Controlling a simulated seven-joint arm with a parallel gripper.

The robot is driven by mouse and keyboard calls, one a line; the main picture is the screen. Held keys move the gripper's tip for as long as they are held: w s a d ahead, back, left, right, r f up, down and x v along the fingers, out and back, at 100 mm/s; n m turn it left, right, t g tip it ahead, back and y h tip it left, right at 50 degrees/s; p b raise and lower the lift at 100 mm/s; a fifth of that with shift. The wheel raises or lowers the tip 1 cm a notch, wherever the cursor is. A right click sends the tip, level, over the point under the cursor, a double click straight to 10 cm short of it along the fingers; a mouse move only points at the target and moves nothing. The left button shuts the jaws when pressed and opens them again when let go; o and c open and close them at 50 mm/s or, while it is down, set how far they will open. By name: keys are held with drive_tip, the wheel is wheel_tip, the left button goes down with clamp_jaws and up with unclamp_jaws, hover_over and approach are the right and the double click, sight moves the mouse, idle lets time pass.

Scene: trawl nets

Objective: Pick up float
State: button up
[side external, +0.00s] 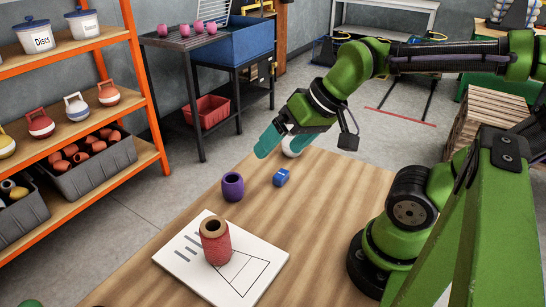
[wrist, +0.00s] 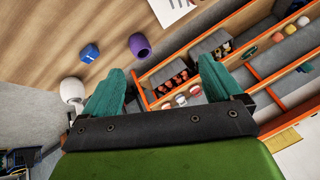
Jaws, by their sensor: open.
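A purple barrel-shaped piece with a dark hole in its top, which looks like a float (side external: 232,187), stands upright on the wooden table (side external: 330,190). In the wrist view the purple float (wrist: 140,46) is at the upper middle, beyond the fingertips. My gripper (side external: 266,146) is above the table's far edge, tilted, with teal fingers. In the wrist view my gripper (wrist: 160,68) has its fingers wide apart with nothing held between them. The float is apart from the fingers.
A small blue block (side external: 281,177) lies near the float. A white rounded object (side external: 291,147) is at the far edge, partly hidden by my gripper. A red twine spool (side external: 215,243) stands on a printed sheet (side external: 180,264). An orange-framed shelf (side external: 140,75) is at left.

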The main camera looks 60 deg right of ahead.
drive_tip(key=w+d+f+n+g, duration=0.2)
drive_tip(key=w+f+g, duration=0.1)
drive_tip(key=w, duration=0.6)
drive_tip(key=n+g+h, duration=0.1)
drive_tip(key=n+g, duration=0.2)
hover_over(232, 186)
drive_tip(key=d, duration=0.1)
wheel_tip(232, 186, down, 3)
drive_tip(key=w+d+n+h, duration=0.1)
drive_tip(key=w+n, duration=0.1)
drive_tip(key=n, duration=0.1)
drive_tip(key=shift+g, duration=0.3)
wheel_tip(232, 186, down, 11)
drive_tip(key=shift+s+d+f, duration=0.1)
drive_tip(key=shift+s+d, duration=0.05)
drive_tip(key=shift+f, duration=2.65)
drive_tip(key=shift+c, duration=0.2)
drive_tip(key=c, duration=1.1)
